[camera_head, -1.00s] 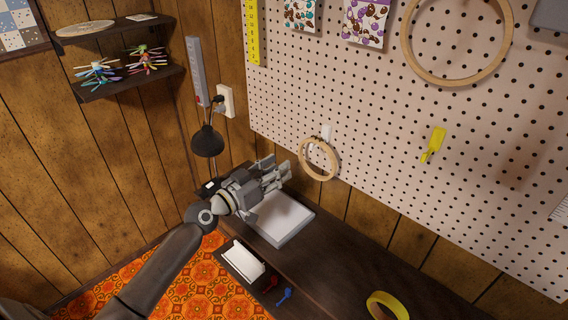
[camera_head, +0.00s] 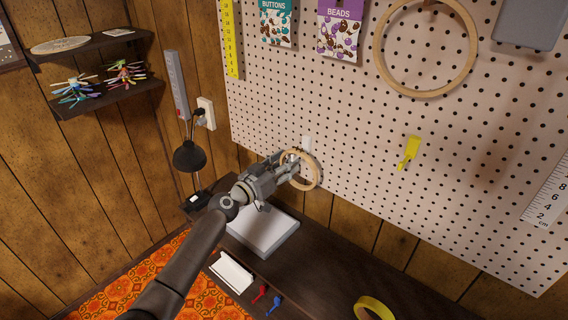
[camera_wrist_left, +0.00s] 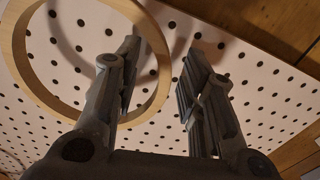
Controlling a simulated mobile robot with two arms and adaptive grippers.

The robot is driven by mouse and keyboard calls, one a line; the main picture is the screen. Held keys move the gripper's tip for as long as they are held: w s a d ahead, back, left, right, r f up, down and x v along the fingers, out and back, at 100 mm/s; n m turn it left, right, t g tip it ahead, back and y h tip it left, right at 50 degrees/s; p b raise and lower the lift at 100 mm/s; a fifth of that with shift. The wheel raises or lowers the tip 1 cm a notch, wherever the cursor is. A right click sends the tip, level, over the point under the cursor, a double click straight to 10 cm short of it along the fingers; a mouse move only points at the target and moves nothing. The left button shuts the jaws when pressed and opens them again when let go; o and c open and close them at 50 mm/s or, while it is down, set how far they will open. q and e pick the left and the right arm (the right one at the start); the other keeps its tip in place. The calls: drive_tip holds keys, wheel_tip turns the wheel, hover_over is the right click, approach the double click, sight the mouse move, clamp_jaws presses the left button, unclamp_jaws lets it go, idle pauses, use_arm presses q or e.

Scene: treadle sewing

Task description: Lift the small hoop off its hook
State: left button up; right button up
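The small hoop (camera_head: 317,174), a light wooden ring, hangs against the pegboard at a white hook (camera_head: 306,144). My left gripper (camera_head: 289,163) is at the left side of the hoop in the head view. In the left wrist view the gripper (camera_wrist_left: 160,60) is open. One finger lies across the inside of the hoop (camera_wrist_left: 20,50) and the other is outside it, with the near rim between them. Whether the fingers touch the rim cannot be told. The hook is out of sight in the wrist view. My right gripper is not in view.
A larger hoop (camera_head: 378,45) hangs higher on the pegboard (camera_head: 350,110), with a yellow hook (camera_head: 410,152) below it. A black lamp (camera_head: 189,156) stands left of the arm. A pale slab (camera_head: 262,235) and yellow tape roll (camera_head: 373,306) lie on the dark tabletop (camera_head: 320,270).

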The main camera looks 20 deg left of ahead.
use_arm(q)
clamp_jaws()
drive_tip(key=shift+r, duration=0.1)
drive_tip(key=shift+r+p, duration=0.8)
drive_tip(key=shift+r, duration=0.25)
drive_tip(key=shift+v, duration=5.05)
